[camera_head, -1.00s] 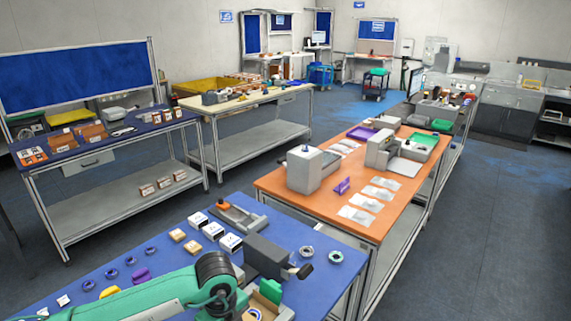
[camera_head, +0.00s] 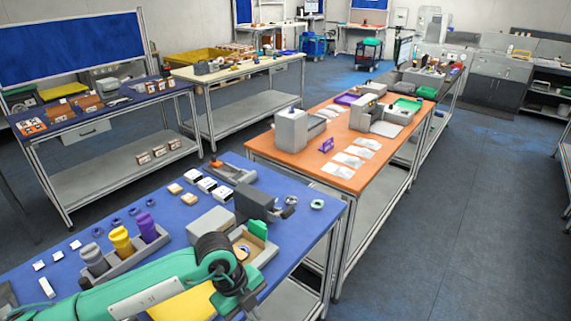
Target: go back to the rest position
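My green arm with black joints, which looks like my left one, enters low at the left of the head view and reaches over the blue table (camera_head: 160,222). It bends downward at a black wrist joint near the bottom middle. Its gripper fingers cannot be made out. My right arm and gripper are not in view. No object is seen held.
On the blue table near my arm stand a grey holder with a grey, a yellow (camera_head: 122,241) and a purple bottle (camera_head: 147,227), an open box (camera_head: 262,252) and a dark grey device (camera_head: 256,202). An orange table (camera_head: 270,150) stands behind. The floor at right is clear.

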